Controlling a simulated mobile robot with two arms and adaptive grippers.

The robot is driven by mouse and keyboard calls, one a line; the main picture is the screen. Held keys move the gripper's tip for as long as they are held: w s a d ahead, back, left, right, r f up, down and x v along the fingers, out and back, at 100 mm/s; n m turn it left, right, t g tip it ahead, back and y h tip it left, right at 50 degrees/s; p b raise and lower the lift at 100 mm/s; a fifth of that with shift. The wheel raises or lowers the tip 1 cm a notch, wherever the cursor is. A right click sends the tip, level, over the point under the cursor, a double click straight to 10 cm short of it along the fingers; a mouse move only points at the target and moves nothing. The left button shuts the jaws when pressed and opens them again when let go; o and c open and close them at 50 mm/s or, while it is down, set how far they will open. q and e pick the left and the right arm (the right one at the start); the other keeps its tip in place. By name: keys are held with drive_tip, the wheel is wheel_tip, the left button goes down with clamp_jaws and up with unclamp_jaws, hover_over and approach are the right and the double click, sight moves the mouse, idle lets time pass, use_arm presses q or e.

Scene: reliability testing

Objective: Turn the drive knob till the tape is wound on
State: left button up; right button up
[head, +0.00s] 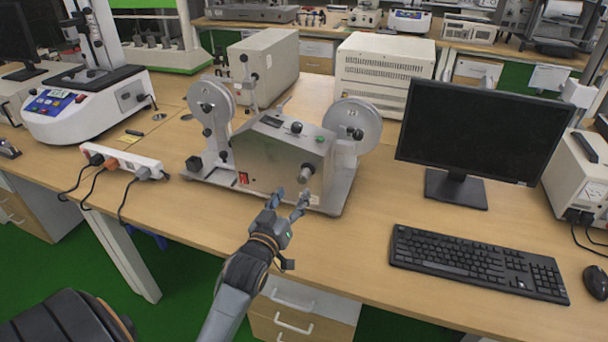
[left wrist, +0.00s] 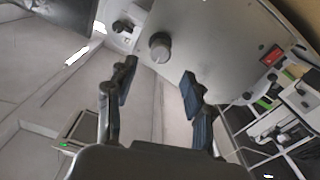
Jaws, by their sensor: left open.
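A metal tape winding machine (head: 270,155) stands on the wooden bench, with a left reel (head: 211,103) and a right reel (head: 354,125) above its box. A round grey knob (head: 307,171), which looks like the drive knob, sticks out of the front panel at right. It also shows in the left wrist view (left wrist: 160,47). My left gripper (head: 291,194) is open and empty in front of the panel, just short of and below the knob. In the left wrist view the knob lies beyond the gap between its fingertips (left wrist: 159,72). How much tape is on each reel is too small to tell.
A red switch (head: 243,178) is low on the panel. A power strip (head: 122,161) with cables lies to the left. A monitor (head: 468,130) and keyboard (head: 478,262) stand to the right. Bare bench lies between machine and keyboard.

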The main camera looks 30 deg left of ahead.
sight(301, 180)
use_arm(q)
drive_tip(key=x, duration=0.9)
drive_tip(key=shift+w, duration=0.15)
drive_tip(key=shift+p, duration=0.3)
clamp_jaws()
